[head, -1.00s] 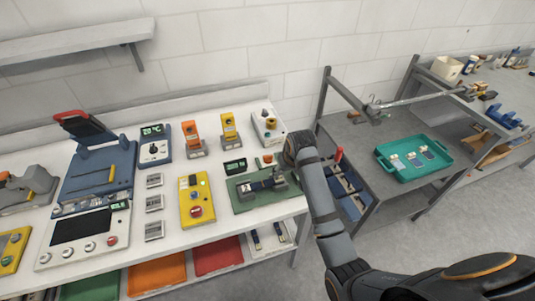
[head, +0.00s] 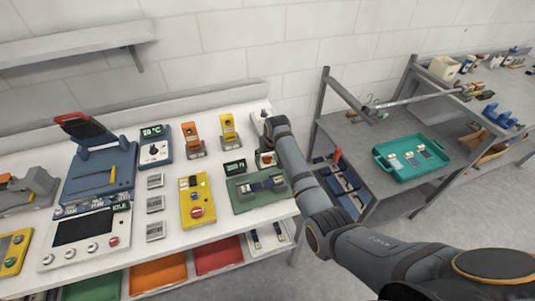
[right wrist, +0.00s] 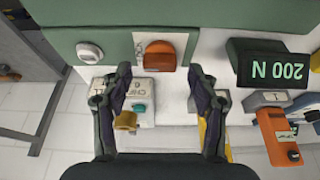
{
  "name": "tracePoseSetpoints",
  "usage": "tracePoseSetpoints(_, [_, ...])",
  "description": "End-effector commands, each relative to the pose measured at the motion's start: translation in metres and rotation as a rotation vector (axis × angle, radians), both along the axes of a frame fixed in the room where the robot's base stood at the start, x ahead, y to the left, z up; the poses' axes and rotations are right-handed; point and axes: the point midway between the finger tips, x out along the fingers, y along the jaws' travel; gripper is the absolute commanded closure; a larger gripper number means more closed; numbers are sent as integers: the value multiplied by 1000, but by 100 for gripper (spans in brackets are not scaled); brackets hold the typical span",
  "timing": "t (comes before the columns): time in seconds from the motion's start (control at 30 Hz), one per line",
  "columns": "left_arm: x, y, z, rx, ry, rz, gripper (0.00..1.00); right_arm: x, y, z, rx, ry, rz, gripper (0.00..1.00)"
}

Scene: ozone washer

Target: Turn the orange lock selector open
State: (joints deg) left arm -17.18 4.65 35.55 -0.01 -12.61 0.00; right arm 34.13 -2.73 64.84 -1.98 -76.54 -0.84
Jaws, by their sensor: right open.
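The orange lock selector (right wrist: 158,55) is a round knob on a white plate lettered LOCK, at the edge of a green panel (right wrist: 110,15), in the right wrist view. My right gripper (right wrist: 161,82) is open and empty. Its two fingertips stand apart, one to each side of the selector's line and just below it in that view, not visibly touching it. In the head view the right arm covers most of the area around the selector, and the green fixture (head: 236,201) lies in front. My left gripper is not in view.
A black 200 N display (right wrist: 275,68) stands close beside the selector. A silver round button (right wrist: 89,53) is on the green panel. A small white box with a brass knob (right wrist: 126,120) and an orange device (right wrist: 278,137) stand nearby. A teal tray (head: 382,162) is on the table to the right.

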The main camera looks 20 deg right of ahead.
Motion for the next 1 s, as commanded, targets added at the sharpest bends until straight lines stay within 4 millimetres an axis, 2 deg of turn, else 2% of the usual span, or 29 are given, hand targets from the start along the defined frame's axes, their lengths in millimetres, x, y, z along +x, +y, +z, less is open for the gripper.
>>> tracePoseSetpoints(0.17, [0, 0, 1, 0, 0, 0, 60, 4, 0, -12, 0, 0, 0, 40])
tracePoseSetpoints(0.4, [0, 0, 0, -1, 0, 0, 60, 5, 0, -13, 0, -1, -1, 40])
tracePoseSetpoints(0.47, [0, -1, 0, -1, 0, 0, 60, 5, 0, -13, 0, -1, -1, 46])
tracePoseSetpoints(0.8, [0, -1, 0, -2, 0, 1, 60, 5, 0, -12, 0, -1, -1, 93])
tracePoseSetpoints(1.0, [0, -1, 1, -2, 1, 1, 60, 5, 0, -12, 1, 0, 9, 94])
